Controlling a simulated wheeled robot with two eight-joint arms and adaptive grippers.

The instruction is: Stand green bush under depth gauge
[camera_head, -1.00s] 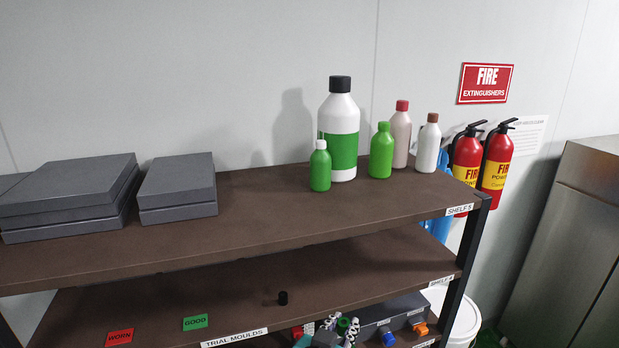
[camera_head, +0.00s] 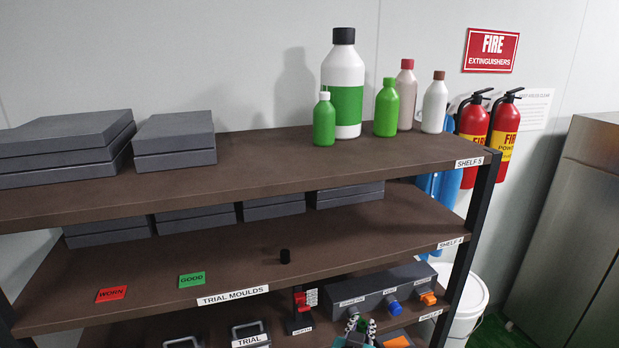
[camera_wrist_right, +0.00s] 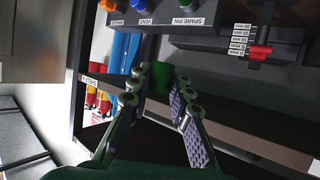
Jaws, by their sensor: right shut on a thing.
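My right gripper (camera_head: 362,326) is low in the head view, in front of the grey valve box. In the right wrist view its fingers (camera_wrist_right: 160,88) are closed on the green bush (camera_wrist_right: 162,76), a short green cylinder held at the fingertips. In the head view only a bit of green shows at the gripper. What looks like the depth gauge, a black stand with a red part (camera_head: 304,300), stands left of the box. It also shows in the right wrist view (camera_wrist_right: 260,52), apart from the bush. My left gripper is not in view.
The grey box (camera_head: 372,293) carries blue and orange knobs. A small black cylinder (camera_head: 285,256) stands on the shelf above, near the GOOD (camera_head: 192,280) and WORN (camera_head: 112,294) cards. Grey handled items labelled TRIAL (camera_head: 250,334) are at lower left. Bottles (camera_head: 343,85) stand on the top shelf.

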